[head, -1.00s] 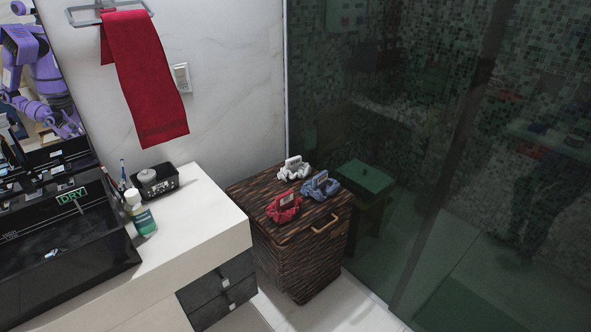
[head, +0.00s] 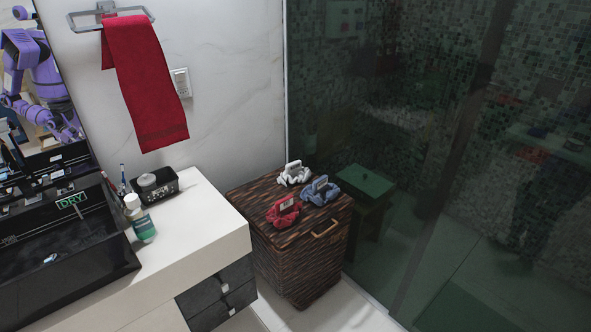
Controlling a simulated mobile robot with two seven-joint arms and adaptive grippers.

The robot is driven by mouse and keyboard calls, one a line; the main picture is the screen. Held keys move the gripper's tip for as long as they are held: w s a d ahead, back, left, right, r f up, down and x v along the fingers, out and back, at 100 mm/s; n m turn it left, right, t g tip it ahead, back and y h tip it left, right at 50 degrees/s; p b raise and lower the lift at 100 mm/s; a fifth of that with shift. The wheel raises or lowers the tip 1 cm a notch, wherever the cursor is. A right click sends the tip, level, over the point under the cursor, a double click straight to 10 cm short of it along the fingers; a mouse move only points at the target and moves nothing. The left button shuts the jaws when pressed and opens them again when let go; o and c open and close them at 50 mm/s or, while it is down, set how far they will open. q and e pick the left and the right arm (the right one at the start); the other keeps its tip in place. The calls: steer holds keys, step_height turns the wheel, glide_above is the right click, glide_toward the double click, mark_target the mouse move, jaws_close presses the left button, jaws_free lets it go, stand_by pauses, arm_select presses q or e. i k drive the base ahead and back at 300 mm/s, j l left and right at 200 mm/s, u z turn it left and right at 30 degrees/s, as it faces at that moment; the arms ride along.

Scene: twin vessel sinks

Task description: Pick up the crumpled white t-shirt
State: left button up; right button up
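A small crumpled white cloth bundle with a tag, which looks like the white t-shirt (head: 293,175), lies at the back of the lid of a dark woven hamper (head: 300,255). A crumpled blue bundle (head: 321,192) lies to its right and nearer. A crumpled red bundle (head: 282,214) lies nearer, at the lid's left front. All three rest apart from any gripper. Neither of my grippers shows directly in the head view; only a purple robot reflection appears in the mirror at the left.
A white counter (head: 195,235) with a black sink (head: 60,245), a green-labelled bottle (head: 141,220) and a black tray (head: 157,190) stands left of the hamper. A glass shower panel (head: 400,130) stands close on the right. A red towel (head: 146,90) hangs on the wall.

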mark_target(294, 172)
steer(key=i+j+z, duration=0.15)
steer(key=i+z, duration=0.15)
steer(key=i+j+z, duration=0.25)
steer(key=i, duration=0.25)
steer(key=i+j+z, duration=0.45)
steer(key=i+j, duration=0.5)
steer(key=i, duration=0.1)
